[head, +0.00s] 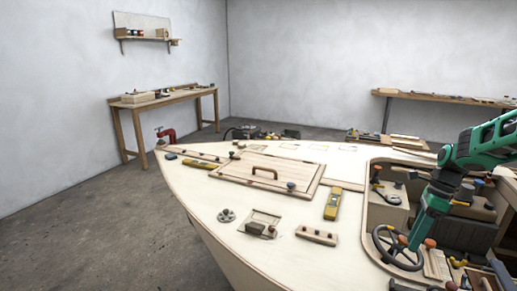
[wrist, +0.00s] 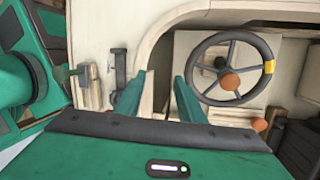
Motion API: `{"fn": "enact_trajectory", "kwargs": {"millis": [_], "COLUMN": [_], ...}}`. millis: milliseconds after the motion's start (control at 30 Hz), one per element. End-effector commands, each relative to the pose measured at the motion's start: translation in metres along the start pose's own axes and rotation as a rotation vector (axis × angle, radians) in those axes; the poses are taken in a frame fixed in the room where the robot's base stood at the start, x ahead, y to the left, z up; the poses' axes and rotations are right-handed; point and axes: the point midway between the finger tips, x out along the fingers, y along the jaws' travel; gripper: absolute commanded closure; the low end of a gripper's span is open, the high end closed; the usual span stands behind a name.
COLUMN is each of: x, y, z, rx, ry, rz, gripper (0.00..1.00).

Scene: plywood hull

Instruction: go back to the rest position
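My green arm reaches in from the right edge of the head view, over the cockpit opening of the plywood hull (head: 240,205). My gripper (head: 412,243) points down beside the dark steering wheel (head: 385,240). I cannot tell whether the fingers touch anything.
The deck holds a hatch with a wooden handle (head: 264,171), a yellow level (head: 332,204) and a small block with knobs (head: 316,235). A red clamp (head: 166,135) grips the far edge. Workbenches (head: 168,97) stand by the walls. The floor at left is clear.

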Motion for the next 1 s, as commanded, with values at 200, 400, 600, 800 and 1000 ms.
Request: {"fn": "enact_trajectory", "kwargs": {"millis": [200, 400, 600, 800, 1000], "x": [-0.020, -0.036, -0.046, -0.043, -0.030], "y": [0.062, 0.119, 0.177, 0.233, 0.275], "z": [-0.016, -0.035, -0.056, -0.077, -0.093], "rx": [-0.320, -0.608, -0.895, -1.190, -1.443], "ry": [0.145, 0.238, 0.299, 0.325, 0.324], "rz": [-0.027, -0.032, -0.032, -0.034, -0.043], "gripper": [0.64, 0.64, 0.64, 0.64, 0.64]}}
